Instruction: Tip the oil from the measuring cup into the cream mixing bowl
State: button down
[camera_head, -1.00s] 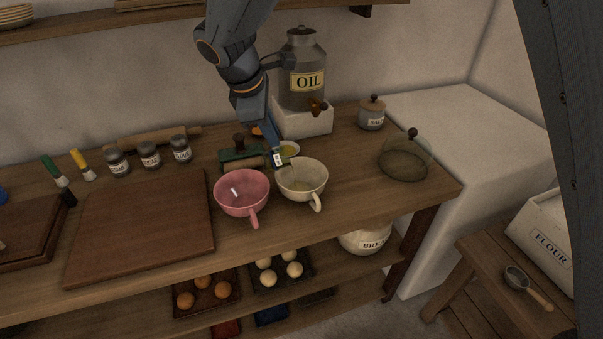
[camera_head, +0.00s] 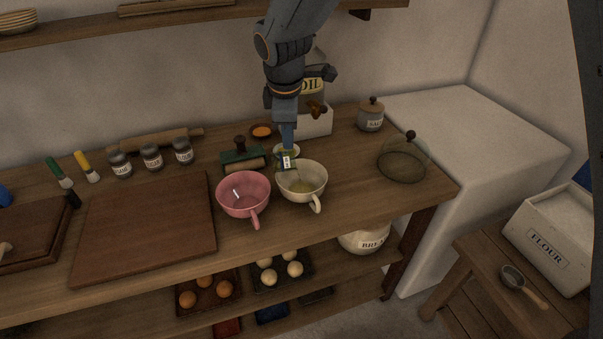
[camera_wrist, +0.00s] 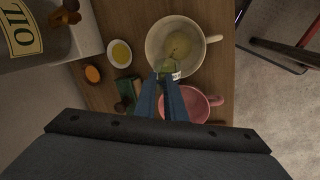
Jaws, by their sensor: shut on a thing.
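My gripper (camera_head: 287,149) is shut on a small clear measuring cup (camera_head: 287,162) with a white label. The cup is at the back left rim of the cream mixing bowl (camera_head: 315,172). In the wrist view, the cup (camera_wrist: 168,68) is in front of my fingertips (camera_wrist: 168,82), and its mouth side reaches over the cream bowl (camera_wrist: 155,38). It looks tilted; how much oil is left in it is unclear. A yellowish pool of oil (camera_wrist: 185,46) lies in the bowl.
A pink bowl (camera_head: 243,195) stands close left of the cream bowl. A green press-like tool (camera_head: 240,155), an orange dish (camera_head: 262,132) and the oil urn's white block (camera_head: 318,122) are behind. A glass dome (camera_head: 403,160) stands right. The cutting board (camera_head: 150,225) is left.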

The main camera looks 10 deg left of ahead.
jog(key=shift+w+d+f+g+y+p, duration=0.15)
jog(key=shift+d+y+p, duration=0.25)
jog(key=shift+p, duration=0.05)
jog(key=shift+w+d+f+g+y+p, duration=0.15)
jog(key=shift+d+y+p, duration=0.2)
jog(key=shift+y+p, duration=0.05)
jog(key=shift+d+b, duration=0.15)
jog(key=shift+b, duration=0.15)
jog(key=shift+d+y+b, duration=0.1)
jog(key=shift+y+b, duration=0.2)
jog(key=shift+b, duration=0.05)
